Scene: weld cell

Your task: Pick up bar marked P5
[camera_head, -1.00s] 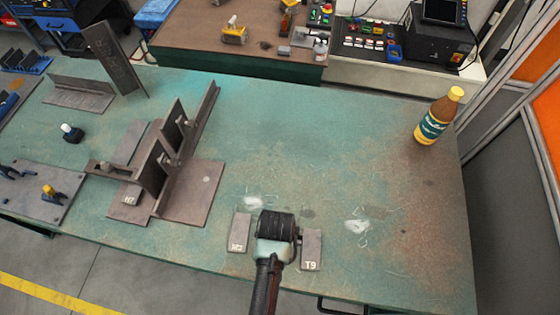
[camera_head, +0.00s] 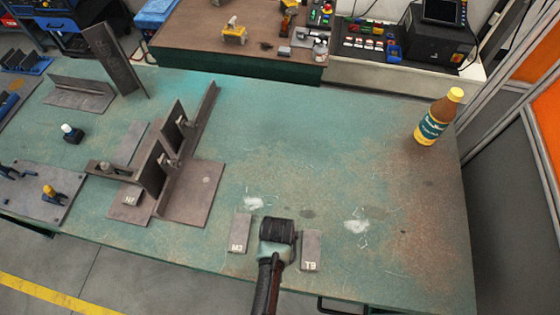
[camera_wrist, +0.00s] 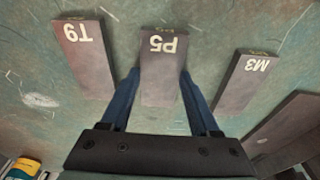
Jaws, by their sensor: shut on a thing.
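The bar marked P5 (camera_wrist: 163,65) is a flat dark grey-brown bar with white letters, in the middle of the wrist view. My gripper (camera_wrist: 160,88) has its two blue fingers on either side of it, shut on its long edges. The P5 end sticks out beyond the fingertips. In the head view my gripper (camera_head: 277,240) is over the near part of the bench, and my arm hides the P5 bar there. Whether the bar touches the bench is hard to tell.
Bar T9 (camera_head: 311,250) lies close on the right and bar M3 (camera_head: 240,233) on the left. A dark steel fixture (camera_head: 190,185) stands further left on the green bench (camera_head: 330,130). A yellow-capped bottle (camera_head: 434,120) stands at the right. The bench behind my gripper is clear.

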